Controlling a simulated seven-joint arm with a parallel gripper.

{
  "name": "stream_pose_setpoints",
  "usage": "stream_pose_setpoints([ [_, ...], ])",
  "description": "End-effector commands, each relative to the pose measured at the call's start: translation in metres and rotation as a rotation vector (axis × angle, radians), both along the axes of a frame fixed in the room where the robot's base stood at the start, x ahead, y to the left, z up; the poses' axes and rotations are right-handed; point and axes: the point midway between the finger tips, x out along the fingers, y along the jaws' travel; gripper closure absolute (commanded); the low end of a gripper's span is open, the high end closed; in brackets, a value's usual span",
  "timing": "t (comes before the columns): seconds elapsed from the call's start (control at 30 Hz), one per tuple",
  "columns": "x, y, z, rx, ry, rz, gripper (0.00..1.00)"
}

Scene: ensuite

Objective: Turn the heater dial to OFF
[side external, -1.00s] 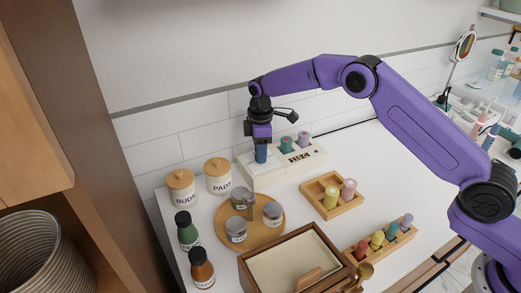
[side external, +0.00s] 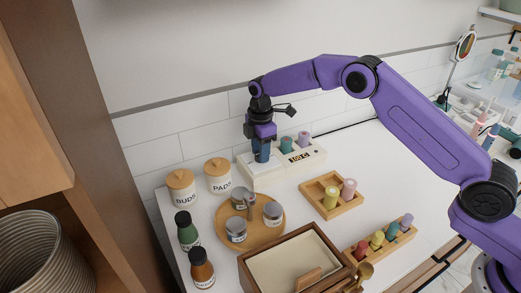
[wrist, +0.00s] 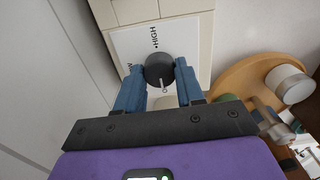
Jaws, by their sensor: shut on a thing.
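The heater (side external: 262,180) is a long cream-white box against the tiled wall. In the wrist view its dial (wrist: 159,66) is a round dark grey knob on a white label plate (wrist: 192,42). A pale pointer on the dial points toward the bottom of the picture, away from the HIGH mark. Another label at the left is partly covered by a finger, with only a letter or so showing; no OFF mark is visible. My gripper (wrist: 160,74) has its blue fingers on both sides of the dial, shut on it. In the side view my gripper (side external: 262,157) points down over the heater's left end and hides the dial.
Rollers (side external: 303,139) stand in the heater's right part. A round wooden tray (side external: 262,232) with jars lies in front. Two lidded canisters (side external: 218,175) stand at the left. A small wooden tray (side external: 352,205) holds more rollers at the right. White counter lies bare between them.

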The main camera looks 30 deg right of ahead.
Motion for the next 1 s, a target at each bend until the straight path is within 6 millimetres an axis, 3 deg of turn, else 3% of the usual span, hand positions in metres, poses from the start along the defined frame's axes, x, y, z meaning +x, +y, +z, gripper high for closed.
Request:
stream_pose_setpoints([
  [0.13, 0.0, 0.0, 0.001, 0.0, -0.002, 0.003, 0.93],
  [0.17, 0.0, 0.0, 0.001, 0.0, -0.002, 0.003, 0.59],
  [0.23, 0.0, 0.0, 0.001, 0.0, -0.002, 0.002, 0.37],
  [0.67, 0.001, 0.0, 0.009, 0.001, -0.003, 0.0, 0.37],
  [1.0, 0.001, 0.0, 0.072, 0.002, -0.007, 0.001, 0.37],
])
